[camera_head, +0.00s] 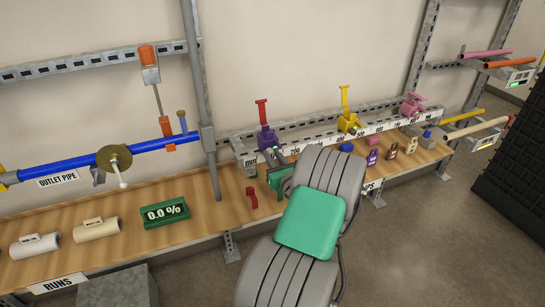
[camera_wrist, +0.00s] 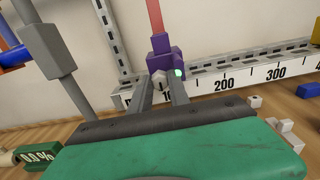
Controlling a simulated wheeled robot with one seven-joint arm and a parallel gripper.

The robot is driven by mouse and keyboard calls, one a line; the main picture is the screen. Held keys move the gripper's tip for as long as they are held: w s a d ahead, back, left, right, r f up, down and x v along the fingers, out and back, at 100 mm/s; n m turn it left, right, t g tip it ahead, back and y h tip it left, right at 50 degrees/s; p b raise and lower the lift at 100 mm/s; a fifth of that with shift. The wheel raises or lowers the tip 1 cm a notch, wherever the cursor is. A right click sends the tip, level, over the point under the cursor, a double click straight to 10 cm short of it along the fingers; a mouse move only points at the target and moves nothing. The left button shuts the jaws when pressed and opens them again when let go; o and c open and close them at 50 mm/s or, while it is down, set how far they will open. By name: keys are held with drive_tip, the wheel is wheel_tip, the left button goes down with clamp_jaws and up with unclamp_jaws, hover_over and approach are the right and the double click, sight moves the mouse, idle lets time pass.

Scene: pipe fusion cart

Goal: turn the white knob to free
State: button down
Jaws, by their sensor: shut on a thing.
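The white knob (camera_wrist: 158,79) shows in the wrist view on the front of the purple clamp (camera_wrist: 160,50), below its upright red handle (camera_wrist: 155,15). My gripper (camera_wrist: 161,86) has one finger on each side of the knob and is shut on it. A small green light (camera_wrist: 179,73) shows just right of the knob. In the head view the purple clamp (camera_head: 268,137) stands on the ruled rail, with the red handle (camera_head: 262,111) up. My arm and gripper hide part of the bench there, and the knob's marking cannot be read.
The ruled rail (camera_wrist: 240,82) runs right, carrying a yellow clamp (camera_head: 348,122) and a pink clamp (camera_head: 411,105). A grey post (camera_head: 196,80) stands close left. A red piece (camera_head: 252,197), a green 0.0 % display (camera_head: 166,213) and white pipe pieces (camera_head: 96,229) lie on the bench.

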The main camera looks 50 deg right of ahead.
drive_tip(key=shift+n, duration=0.4)
drive_tip(key=n+b, duration=0.2)
drive_tip(key=n, duration=0.1)
drive_tip(key=shift+f+n, duration=0.15)
drive_tip(key=shift+n, duration=0.15)
drive_tip(key=n+b, duration=1.5)
drive_tip(key=b, duration=0.1)
drive_tip(key=n+b, duration=1.5)
drive_tip(key=b, duration=0.1)
drive_tip(key=shift+f+n+b, duration=0.2)
drive_tip(key=shift+n+b, duration=0.1)
drive_tip(key=shift+r, duration=0.1)
drive_tip(key=c, duration=1.2)
unclamp_jaws()
drive_tip(key=shift+c, duration=0.2)
